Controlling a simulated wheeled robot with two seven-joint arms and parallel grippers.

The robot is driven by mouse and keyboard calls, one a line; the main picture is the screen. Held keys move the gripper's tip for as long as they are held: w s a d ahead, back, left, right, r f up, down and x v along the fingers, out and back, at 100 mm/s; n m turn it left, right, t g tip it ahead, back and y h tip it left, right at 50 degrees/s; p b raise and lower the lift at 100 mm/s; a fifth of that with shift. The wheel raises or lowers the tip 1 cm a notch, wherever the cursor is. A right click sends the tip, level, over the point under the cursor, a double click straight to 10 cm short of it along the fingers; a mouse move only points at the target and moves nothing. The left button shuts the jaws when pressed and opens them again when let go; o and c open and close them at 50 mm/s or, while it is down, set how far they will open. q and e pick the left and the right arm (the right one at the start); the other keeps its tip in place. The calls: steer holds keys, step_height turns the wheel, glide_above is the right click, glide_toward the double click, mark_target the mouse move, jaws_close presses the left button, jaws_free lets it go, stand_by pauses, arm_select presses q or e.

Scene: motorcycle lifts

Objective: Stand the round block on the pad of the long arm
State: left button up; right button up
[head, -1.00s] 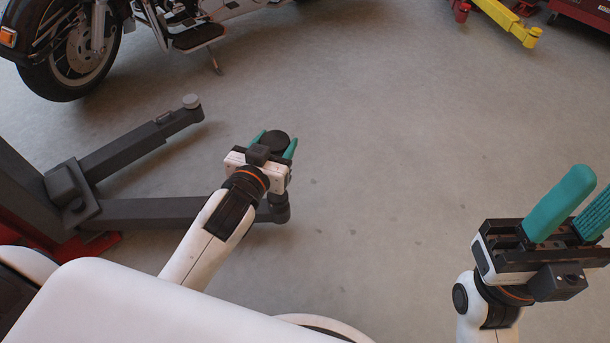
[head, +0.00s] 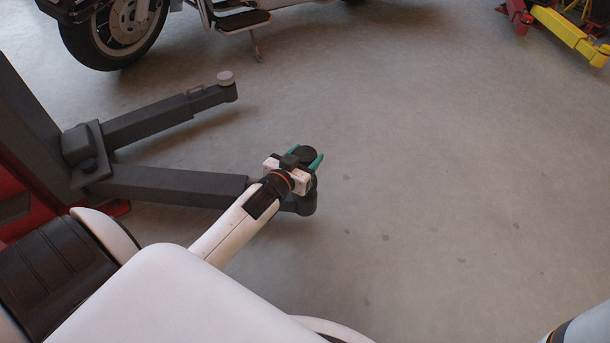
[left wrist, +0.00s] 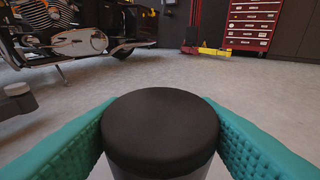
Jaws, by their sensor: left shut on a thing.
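The round block (head: 308,154) has a flat black top and is held between the teal fingers of my left gripper (head: 304,161). In the left wrist view the block (left wrist: 160,128) stands upright between both fingers, with a greyer side below its black top. A longer dark lift arm (head: 180,186) runs from the left and ends at a rounded tip (head: 303,206) just below my gripper. My gripper hides that arm's pad, so I cannot tell whether the block touches it. My right gripper is out of view; only a piece of that arm shows at the bottom right.
A second lift arm (head: 165,122) with a light grey pad (head: 226,79) lies behind. The lift column (head: 25,120) stands at the left. A motorcycle (head: 120,25) is at the back left, a yellow lift arm (head: 568,32) at the back right. The floor on the right is clear.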

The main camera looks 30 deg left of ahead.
arm_select(q)
steer(key=shift+f+b, duration=0.3)
steer(key=shift+f, duration=0.45)
step_height(320, 180, down, 3)
steer(key=b, duration=0.2)
steer(key=shift+b, duration=0.3)
steer(key=shift+r, duration=0.1)
steer(key=o, duration=1)
